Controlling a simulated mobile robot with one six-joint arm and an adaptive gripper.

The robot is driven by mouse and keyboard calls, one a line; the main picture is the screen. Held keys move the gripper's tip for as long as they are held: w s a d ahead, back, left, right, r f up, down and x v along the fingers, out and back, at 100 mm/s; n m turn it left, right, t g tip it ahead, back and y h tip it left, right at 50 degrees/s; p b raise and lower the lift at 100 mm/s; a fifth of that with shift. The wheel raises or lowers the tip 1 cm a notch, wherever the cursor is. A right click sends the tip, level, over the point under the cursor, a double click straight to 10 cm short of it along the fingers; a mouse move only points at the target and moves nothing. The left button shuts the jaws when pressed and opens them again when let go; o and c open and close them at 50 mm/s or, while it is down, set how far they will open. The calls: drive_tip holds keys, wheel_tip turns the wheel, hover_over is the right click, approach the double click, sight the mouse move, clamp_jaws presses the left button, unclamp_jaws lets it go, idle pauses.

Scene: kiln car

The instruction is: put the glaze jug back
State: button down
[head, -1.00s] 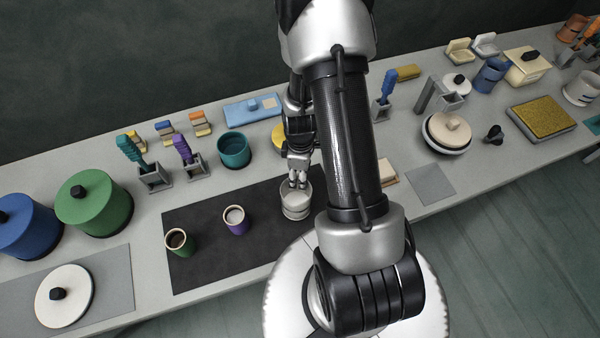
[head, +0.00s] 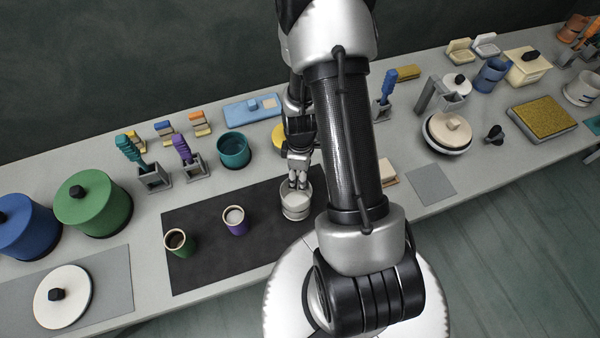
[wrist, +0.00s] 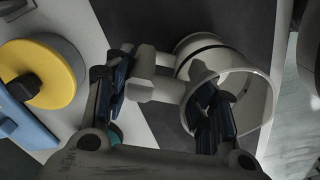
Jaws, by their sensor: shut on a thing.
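The glaze jug (head: 296,207) is a pale grey-white vessel at the right end of the dark mat (head: 205,268) in the head view. My gripper (head: 299,183) reaches down to its top from behind. In the wrist view the jug (wrist: 262,100) shows its round open mouth and a pale side handle (wrist: 143,75). My gripper (wrist: 165,110) is shut on the jug, with one finger inside the mouth and the other outside by the handle. The jug looks about upright; I cannot tell whether it touches the mat.
Behind are a teal pot (head: 234,152) and a yellow round thing (head: 279,134). A bare grey square (head: 431,185) lies right, partly past my arm.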

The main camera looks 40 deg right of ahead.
drive_tip(key=shift+f+b, duration=0.55)
drive_tip(key=shift+f, duration=0.1)
idle(0.4)
drive_tip(key=c, duration=0.6)
unclamp_jaws()
drive_tip(key=shift+r, duration=0.15)
drive_tip(key=shift+r+p, duration=2.8)
drive_tip(key=shift+r, duration=1.1)
wheel_tip(320, 180, up, 12)
